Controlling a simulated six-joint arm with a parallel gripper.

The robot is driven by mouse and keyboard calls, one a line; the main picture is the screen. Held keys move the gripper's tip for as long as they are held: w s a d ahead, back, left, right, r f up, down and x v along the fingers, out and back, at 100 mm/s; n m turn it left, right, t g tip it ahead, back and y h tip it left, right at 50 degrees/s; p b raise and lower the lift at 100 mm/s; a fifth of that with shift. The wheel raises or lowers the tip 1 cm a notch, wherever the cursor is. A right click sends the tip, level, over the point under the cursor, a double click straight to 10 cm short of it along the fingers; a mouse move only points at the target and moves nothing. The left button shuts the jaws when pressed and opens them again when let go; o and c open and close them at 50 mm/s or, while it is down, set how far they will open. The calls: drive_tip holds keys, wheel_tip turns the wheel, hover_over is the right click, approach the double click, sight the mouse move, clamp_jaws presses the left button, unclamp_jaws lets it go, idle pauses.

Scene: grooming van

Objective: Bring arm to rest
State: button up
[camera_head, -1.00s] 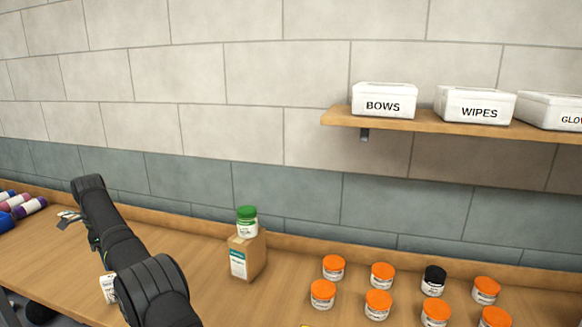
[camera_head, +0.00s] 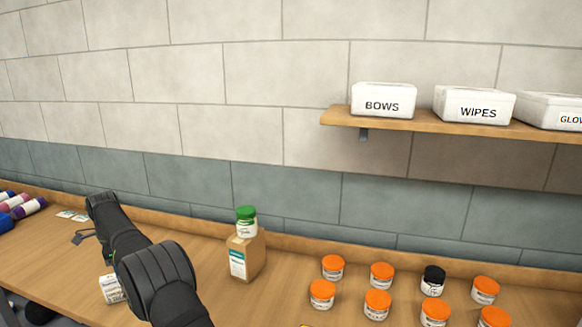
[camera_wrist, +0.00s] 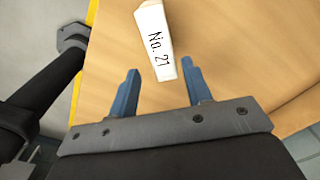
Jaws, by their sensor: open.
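My gripper (camera_wrist: 161,68) is open and empty in the wrist view, its two blue fingers spread apart above the wooden bench (camera_wrist: 215,60). A white piece marked "No. 21" (camera_wrist: 156,42) lies just beyond the fingertips, near the gap between them; I cannot tell how far below it is. In the head view my black arm reaches across the left of the bench (camera_head: 45,258), and I cannot make out the gripper's fingers there. A white item with print (camera_head: 110,289) sits beside the arm.
A green-lidded jar (camera_head: 246,222) stands on a brown box (camera_head: 246,256) right of my arm. Several orange-lidded jars (camera_head: 382,275) and a black-lidded jar (camera_head: 433,280) stand farther right. Bottles (camera_head: 28,208) lie at far left. A shelf (camera_head: 440,131) holds white boxes.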

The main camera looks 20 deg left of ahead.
drive_tip(key=w+d+r+m, duration=0.1)
drive_tip(key=w+d+r, duration=0.2)
drive_tip(key=d, duration=0.4)
drive_tip(key=w+d+r+m, duration=0.1)
drive_tip(key=w+d+r, duration=0.1)
drive_tip(key=d, duration=0.6)
drive_tip(key=w+d+r, duration=0.3)
drive_tip(key=d, duration=0.4)
drive_tip(key=s+d+m, duration=0.2)
drive_tip(key=s+d, duration=0.1)
drive_tip(key=d, duration=1)
drive_tip(key=s+d+f+m, duration=0.1)
drive_tip(key=s+d+m, duration=0.2)
drive_tip(key=d, duration=1.1)
drive_tip(key=shift+s+d+f, duration=0.2)
drive_tip(key=shift+s+f, duration=0.1)
drive_tip(key=shift+s, duration=0.35)
drive_tip(key=shift+a, duration=0.15)
drive_tip(key=w+a+r+n, duration=0.1)
drive_tip(key=w+a, duration=0.2)
drive_tip(key=a, duration=0.6)
drive_tip(key=w+a+n, duration=0.2)
drive_tip(key=w+a, duration=0.2)
drive_tip(key=a, duration=0.6)
drive_tip(key=shift+w+r, duration=0.15)
drive_tip(key=shift+r, duration=0.25)
